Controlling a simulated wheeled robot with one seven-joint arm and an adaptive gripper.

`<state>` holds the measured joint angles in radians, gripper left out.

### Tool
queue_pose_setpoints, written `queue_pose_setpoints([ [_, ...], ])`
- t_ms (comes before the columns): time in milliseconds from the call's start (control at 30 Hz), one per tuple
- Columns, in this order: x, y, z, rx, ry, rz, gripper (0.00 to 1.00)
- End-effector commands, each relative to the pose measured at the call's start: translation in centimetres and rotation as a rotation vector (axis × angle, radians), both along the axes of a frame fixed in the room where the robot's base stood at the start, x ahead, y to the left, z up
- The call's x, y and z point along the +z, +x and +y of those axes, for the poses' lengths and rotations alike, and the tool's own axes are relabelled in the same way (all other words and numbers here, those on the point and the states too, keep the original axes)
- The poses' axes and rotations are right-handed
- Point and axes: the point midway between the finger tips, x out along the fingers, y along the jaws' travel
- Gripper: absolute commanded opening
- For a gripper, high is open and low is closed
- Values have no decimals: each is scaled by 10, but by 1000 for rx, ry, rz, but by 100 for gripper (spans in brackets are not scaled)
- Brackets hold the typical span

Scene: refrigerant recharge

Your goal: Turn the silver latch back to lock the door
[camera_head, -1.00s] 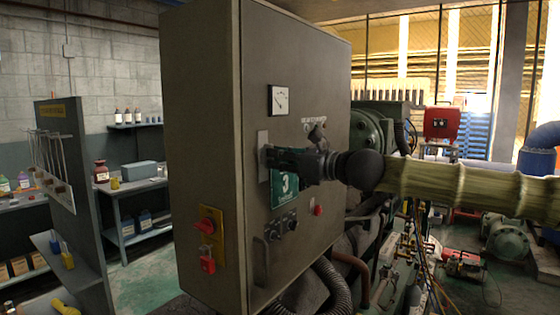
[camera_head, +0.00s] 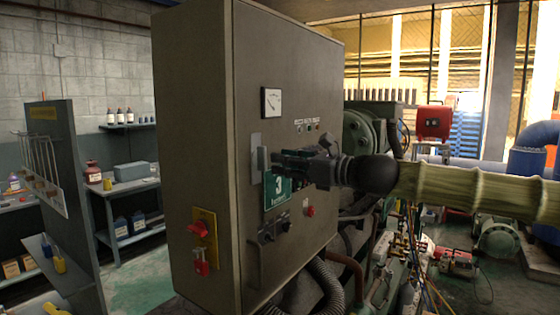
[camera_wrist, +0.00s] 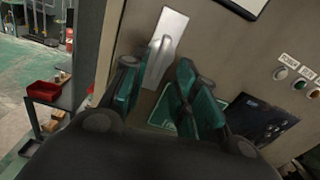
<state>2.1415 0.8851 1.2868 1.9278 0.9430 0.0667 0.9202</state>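The silver latch (camera_head: 265,160) sits on a silver plate on the front of the tall grey cabinet door (camera_head: 290,60). In the wrist view the latch handle (camera_wrist: 157,55) lies roughly along its plate (camera_wrist: 172,28). My gripper (camera_head: 277,161) is just to the right of the latch in the head view. In the wrist view its green-padded fingers (camera_wrist: 157,68) are spread, with the lower end of the handle seen between the tips. I see no clear grip on it. Whether a finger touches the handle cannot be told.
A green "3" sign (camera_head: 278,190) is below my gripper. A gauge (camera_head: 271,102), knobs (camera_head: 275,230) and a red button (camera_head: 310,211) are on the door. A red switch on a yellow plate (camera_head: 203,235) is on the cabinet side. Machinery stands behind, right.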

Motion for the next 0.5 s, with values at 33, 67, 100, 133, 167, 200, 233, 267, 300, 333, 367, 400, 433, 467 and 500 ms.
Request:
queue_pose_setpoints([
  [33, 1, -3, -3, 0, 0, 0, 29],
  [67, 1, -4, -5, 1, 0, 0, 29],
  [100, 1, -6, -7, 1, 0, 0, 29],
  [133, 1, -7, -10, 0, 0, 0, 29],
  [167, 1, -8, -12, 0, 0, 0, 29],
  [200, 1, -10, -14, 0, 0, 0, 29],
  [233, 1, -11, -16, 0, 0, 0, 29],
  [267, 1, -13, -17, 0, 0, 0, 29],
  [300, 1, -15, -19, 1, 0, 0, 29],
  [333, 1, -16, -21, 1, 0, 0, 29],
  [367, 2, -17, -23, 0, 0, 0, 29],
  [400, 2, -19, -26, -1, 0, 0, 29],
  [433, 2, -20, -28, -1, 0, 0, 29],
  [467, 2, -21, -29, -1, 0, 0, 29],
  [500, 1, -23, -32, 0, -1, 1, 29],
])
